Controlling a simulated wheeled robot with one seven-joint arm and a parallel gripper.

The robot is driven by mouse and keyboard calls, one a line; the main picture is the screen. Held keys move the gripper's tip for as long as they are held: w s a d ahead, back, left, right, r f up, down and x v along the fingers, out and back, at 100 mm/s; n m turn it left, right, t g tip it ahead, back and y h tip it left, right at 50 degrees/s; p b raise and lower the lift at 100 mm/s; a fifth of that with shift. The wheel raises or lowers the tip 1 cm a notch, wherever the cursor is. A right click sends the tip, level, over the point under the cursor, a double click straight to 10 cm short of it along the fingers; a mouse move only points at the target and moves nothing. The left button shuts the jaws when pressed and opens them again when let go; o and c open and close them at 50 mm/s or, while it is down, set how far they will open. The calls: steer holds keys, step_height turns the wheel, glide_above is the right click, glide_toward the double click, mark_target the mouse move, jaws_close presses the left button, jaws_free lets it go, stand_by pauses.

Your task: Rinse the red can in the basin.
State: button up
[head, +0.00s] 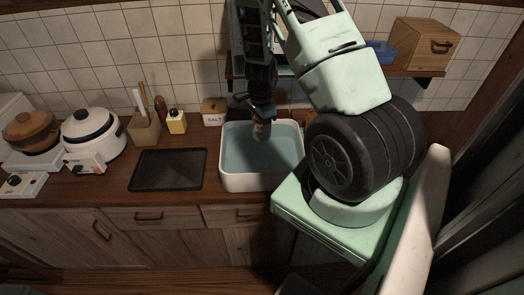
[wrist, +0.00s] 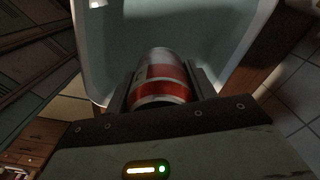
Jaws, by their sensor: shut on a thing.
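The red can (head: 260,131), red with pale bands, is held upright below my gripper (head: 262,113) over the white basin (head: 262,183) in the head view. The basin holds greyish-blue water or has a bluish inside. In the wrist view the red can (wrist: 160,77) sits between the two dark fingers of my gripper (wrist: 160,88), which are shut on its sides. The white basin wall (wrist: 82,50) shows around it. I cannot tell whether the can's bottom touches the water.
A black tray (head: 168,170) lies left of the basin. A salt box (head: 214,111), a yellow bottle (head: 176,121), a utensil holder (head: 144,130) and a white rice cooker (head: 92,132) stand along the back. A shelf above holds a wooden box (head: 425,43) and a blue container (head: 381,52).

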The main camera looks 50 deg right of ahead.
step_height(320, 180, up, 4)
steer(key=p, duration=0.3)
stand_by(0.4)
stand_by(0.4)
